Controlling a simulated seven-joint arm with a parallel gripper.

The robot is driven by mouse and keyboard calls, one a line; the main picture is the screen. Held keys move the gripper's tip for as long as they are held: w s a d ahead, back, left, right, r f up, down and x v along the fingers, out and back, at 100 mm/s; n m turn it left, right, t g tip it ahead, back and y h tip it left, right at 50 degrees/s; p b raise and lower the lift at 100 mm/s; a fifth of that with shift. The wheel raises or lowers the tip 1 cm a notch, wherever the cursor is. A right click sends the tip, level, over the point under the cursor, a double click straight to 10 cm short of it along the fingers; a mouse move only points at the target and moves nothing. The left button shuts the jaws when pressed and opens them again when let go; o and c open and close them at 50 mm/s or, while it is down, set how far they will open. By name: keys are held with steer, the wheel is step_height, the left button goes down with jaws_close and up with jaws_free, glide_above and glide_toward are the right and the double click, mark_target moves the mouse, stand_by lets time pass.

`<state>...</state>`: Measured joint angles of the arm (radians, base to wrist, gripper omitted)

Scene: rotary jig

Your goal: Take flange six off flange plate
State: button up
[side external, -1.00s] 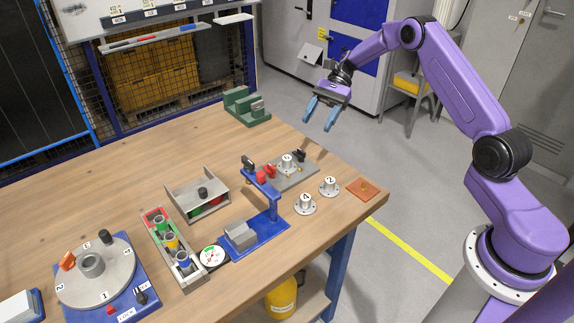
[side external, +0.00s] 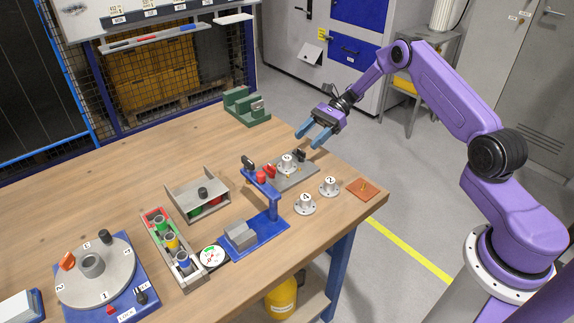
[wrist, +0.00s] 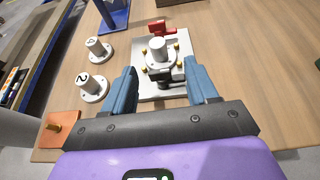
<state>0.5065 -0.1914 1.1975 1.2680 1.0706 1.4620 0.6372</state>
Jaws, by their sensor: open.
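A light grey flange (side external: 287,160) stands upright on the grey flange plate (side external: 298,179); its top mark is too small to read surely. In the wrist view the flange (wrist: 158,50) sits ahead between my fingers, with brass studs around it on the plate (wrist: 180,91). A red clamp (side external: 269,171) stands at one side and a black clamp (side external: 299,155) at the other. My gripper (side external: 308,139) is open and empty, above and behind the plate, apart from the flange.
Two loose flanges, one marked 2 (side external: 329,186) and another (side external: 305,204), stand right of the plate. A copper-coloured square (side external: 364,188) lies near the table edge. A blue stand (side external: 271,208) rises in front of the plate. A green block (side external: 246,108) stands at the back.

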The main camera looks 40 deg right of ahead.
mark_target(288, 157)
steer(key=shift+r+x, duration=0.2)
steer(key=shift+x, duration=3.55)
steer(key=shift+s+a, duration=0.1)
steer(key=shift+s, duration=0.05)
jaws_close()
